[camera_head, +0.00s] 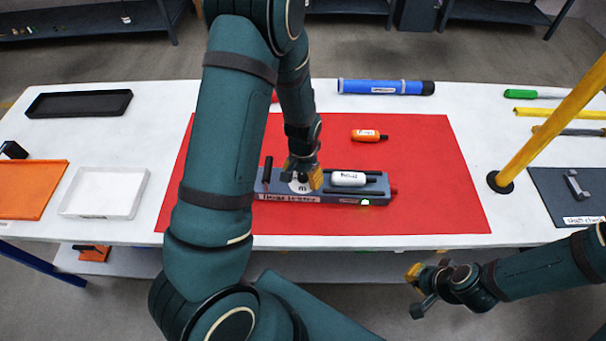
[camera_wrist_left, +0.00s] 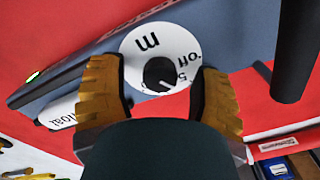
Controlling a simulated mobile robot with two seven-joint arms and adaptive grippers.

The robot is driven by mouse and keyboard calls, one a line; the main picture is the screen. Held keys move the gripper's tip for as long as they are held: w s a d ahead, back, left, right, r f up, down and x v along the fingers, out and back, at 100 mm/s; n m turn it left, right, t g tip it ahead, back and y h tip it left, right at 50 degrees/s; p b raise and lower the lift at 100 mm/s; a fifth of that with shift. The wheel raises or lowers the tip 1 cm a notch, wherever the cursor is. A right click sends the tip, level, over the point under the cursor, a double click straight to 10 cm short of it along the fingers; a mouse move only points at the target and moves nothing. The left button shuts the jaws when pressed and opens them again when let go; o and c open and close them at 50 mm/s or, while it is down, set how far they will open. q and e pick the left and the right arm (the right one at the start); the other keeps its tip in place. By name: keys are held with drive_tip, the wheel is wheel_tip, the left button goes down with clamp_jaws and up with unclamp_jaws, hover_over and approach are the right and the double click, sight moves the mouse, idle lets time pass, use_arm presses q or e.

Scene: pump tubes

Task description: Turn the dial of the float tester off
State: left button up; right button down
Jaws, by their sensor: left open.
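The float tester (camera_head: 275,186) is a grey-blue box on the red mat, with a white float (camera_head: 348,179) lying on its right part. A small light on its front (camera_head: 365,202) is lit green. Its dial in the left wrist view is a white disc (camera_wrist_left: 140,45) with a black knob (camera_wrist_left: 156,71) bearing a white line. "off" is printed up and right of the knob, beside a "5". My left gripper (camera_wrist_left: 160,72) is open, its yellow fingers on either side of the knob. My right gripper (camera_head: 420,289) hangs off the table's front; its opening is unclear.
A dark upright post (camera_head: 268,169) stands at the tester's left end, close to my left gripper. An orange float (camera_head: 366,135) lies behind on the mat (camera_head: 430,210). A blue tube (camera_head: 375,87) lies farther back. A yellow pole (camera_head: 545,118) rises at right.

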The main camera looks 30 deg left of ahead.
use_arm(q)
clamp_jaws()
drive_tip(key=n, duration=0.4)
drive_tip(key=shift+p, duration=0.35)
drive_tip(key=n+p, duration=0.1)
drive_tip(key=n, duration=0.3)
drive_tip(key=shift+n, duration=0.6)
